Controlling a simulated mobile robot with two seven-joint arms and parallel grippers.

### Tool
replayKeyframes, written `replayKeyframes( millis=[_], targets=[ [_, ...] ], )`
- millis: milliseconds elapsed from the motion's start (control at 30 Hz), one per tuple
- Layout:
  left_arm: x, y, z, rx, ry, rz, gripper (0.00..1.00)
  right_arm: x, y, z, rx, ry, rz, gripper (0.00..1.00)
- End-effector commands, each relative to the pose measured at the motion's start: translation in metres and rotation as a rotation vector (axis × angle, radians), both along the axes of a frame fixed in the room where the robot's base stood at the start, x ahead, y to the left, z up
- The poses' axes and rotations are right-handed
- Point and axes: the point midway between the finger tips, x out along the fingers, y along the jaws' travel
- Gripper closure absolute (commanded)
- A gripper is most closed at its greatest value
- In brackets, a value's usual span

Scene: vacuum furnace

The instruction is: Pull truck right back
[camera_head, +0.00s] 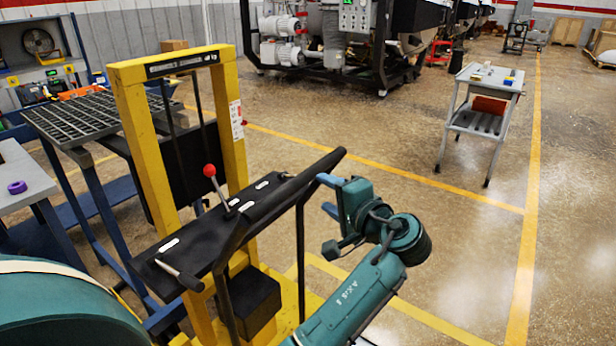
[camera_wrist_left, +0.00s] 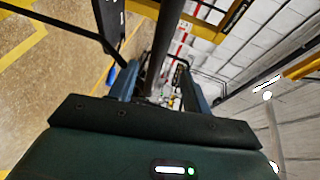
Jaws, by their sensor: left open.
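The truck is a yellow lift truck (camera_head: 239,130) with a black control panel, a red-knobbed lever (camera_head: 210,171) and a black push handle (camera_head: 275,198). My left gripper (camera_head: 328,195) is at the far right end of the handle, its blue fingers apart and pointing left. In the left wrist view a dark bar (camera_wrist_left: 163,42) runs into the gap between the open fingers (camera_wrist_left: 160,84). I cannot tell whether either finger touches it. My right gripper is not in view.
A black grated table (camera_head: 88,112) stands left of the truck, with a workbench (camera_head: 20,178) nearer. A grey cart (camera_head: 476,122) stands at the back right, and furnace equipment (camera_head: 340,40) stands behind. The floor right of the truck is clear, with yellow lines (camera_head: 528,240).

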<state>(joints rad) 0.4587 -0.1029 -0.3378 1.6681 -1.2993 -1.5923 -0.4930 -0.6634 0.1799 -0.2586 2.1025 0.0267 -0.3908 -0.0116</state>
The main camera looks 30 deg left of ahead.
Motion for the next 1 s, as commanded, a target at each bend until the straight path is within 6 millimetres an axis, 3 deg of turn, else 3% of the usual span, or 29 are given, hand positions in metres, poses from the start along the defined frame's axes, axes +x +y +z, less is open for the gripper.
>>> replayKeyframes(
  millis=[300, 500, 933, 1000],
  targets=[
    [0.031, 0.06, -0.01, 0.004, 0.001, 0.001, 0.51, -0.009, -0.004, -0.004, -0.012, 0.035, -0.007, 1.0],
    [0.044, 0.084, -0.016, 0.0, 0.001, -0.001, 0.51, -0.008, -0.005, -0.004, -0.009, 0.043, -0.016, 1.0],
    [0.048, 0.093, -0.019, 0.0, -0.001, -0.003, 0.51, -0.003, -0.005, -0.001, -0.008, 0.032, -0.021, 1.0],
    [0.048, 0.093, -0.019, 0.0, -0.001, -0.003, 0.56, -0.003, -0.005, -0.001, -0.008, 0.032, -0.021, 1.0]
  ],
)
